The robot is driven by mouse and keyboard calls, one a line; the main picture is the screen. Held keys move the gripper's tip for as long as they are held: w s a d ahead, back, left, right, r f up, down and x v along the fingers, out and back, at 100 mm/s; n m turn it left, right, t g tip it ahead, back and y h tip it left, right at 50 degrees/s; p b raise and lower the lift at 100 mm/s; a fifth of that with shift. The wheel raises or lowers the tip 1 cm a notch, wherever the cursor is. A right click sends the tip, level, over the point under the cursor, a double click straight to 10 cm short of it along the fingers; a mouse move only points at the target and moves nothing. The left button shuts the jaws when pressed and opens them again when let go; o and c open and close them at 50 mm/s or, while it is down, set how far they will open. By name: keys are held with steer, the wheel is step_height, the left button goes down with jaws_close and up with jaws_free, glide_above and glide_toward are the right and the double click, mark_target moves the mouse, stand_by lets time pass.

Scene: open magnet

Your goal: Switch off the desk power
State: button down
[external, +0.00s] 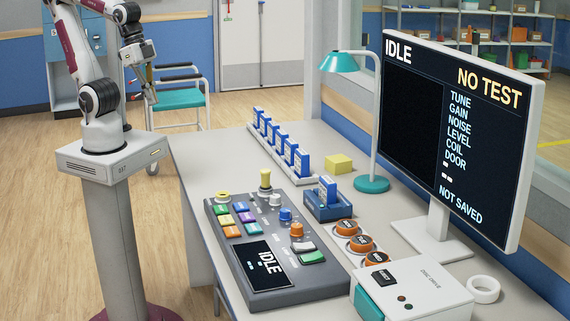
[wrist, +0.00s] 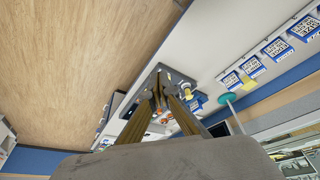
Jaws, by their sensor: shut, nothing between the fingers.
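The grey control console (external: 262,250) lies on the desk, with its small screen (external: 264,264) reading IDLE. It carries coloured buttons (external: 238,218), a yellow-topped lever (external: 265,180), a blue knob (external: 286,215), an orange knob (external: 296,230), and white (external: 302,246) and green (external: 312,257) switches. I cannot tell which control is the desk power. My gripper (external: 150,92) is shut and empty, up at the left, away from the desk. In the wrist view its fingers (wrist: 161,95) overlap the distant console (wrist: 150,82).
The monitor (external: 455,130) reads IDLE, NO TEST. A teal lamp (external: 372,183), a rack of blue-white cards (external: 282,148), a yellow block (external: 339,164), orange discs (external: 362,243) and a disc drive (external: 412,293) stand on the desk. A chair (external: 180,98) is behind my arm.

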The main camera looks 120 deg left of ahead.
mark_target(317, 253)
steer(key=w+d+f+m+h, duration=0.1)
steer(key=w+d+f, duration=0.2)
steer(key=w, duration=1.1)
steer(key=w+d+f+m+h, duration=0.2)
steer(key=w+d+f, duration=0.2)
steer(key=w+f, duration=0.5)
steer(key=w+d+f+m+h, duration=0.1)
steer(key=w+d+f, duration=0.3)
steer(key=w, duration=1.6)
steer(key=shift+w+d+f+h, duration=0.1)
steer(key=shift+d+f+h, duration=0.1)
steer(key=shift+f, duration=0.3)
steer(key=shift+w+d+f+h, duration=0.1)
steer(key=shift+f+h, duration=0.1)
steer(key=shift+f, duration=0.25)
steer(key=w+r+m+t, duration=0.3)
steer(key=w+r+m, duration=0.1)
steer(key=w, duration=0.7)
steer(key=shift+d+r+m+h, duration=0.35)
steer(key=shift+m+h, duration=0.05)
steer(key=shift+m, duration=0.4)
steer(key=shift+d+f, duration=0.1)
